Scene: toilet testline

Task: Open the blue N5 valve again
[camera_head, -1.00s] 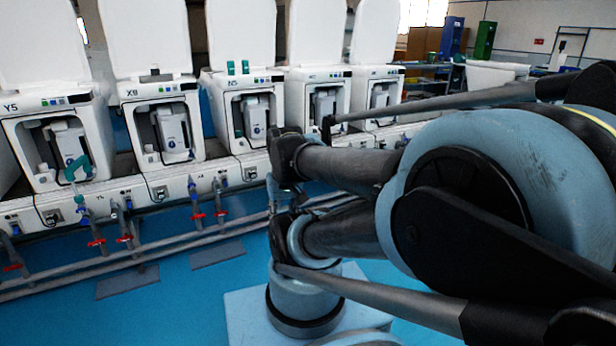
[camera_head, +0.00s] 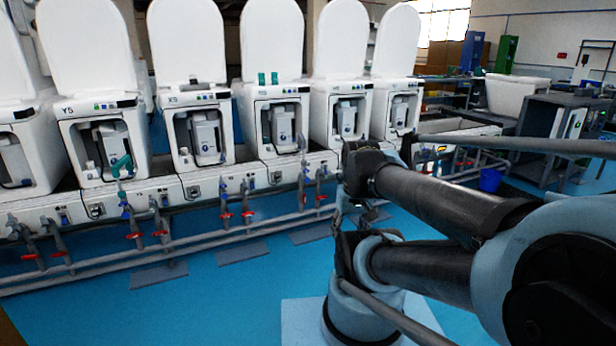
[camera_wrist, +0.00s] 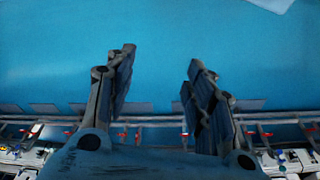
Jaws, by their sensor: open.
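The white N5 unit (camera_head: 280,122), with two green pieces on top, stands in the row in the head view. A pair of upright pipes comes out below it to the right. The left pipe carries a small blue valve (camera_head: 303,165); whether it is open or closed is too small to tell. My gripper (camera_wrist: 160,62) is open and empty in the wrist view, over blue floor. Pipes with red handles (camera_wrist: 122,133) lie beyond the fingers at the bottom there.
More white units, such as Y5 (camera_head: 105,145), line the row. A horizontal grey pipe (camera_head: 200,240) runs along its front, with red-handled valves (camera_head: 225,215) above it. A blue bucket (camera_head: 490,180) and a dark frame (camera_head: 550,130) stand right. The blue floor (camera_head: 220,305) before the row is clear.

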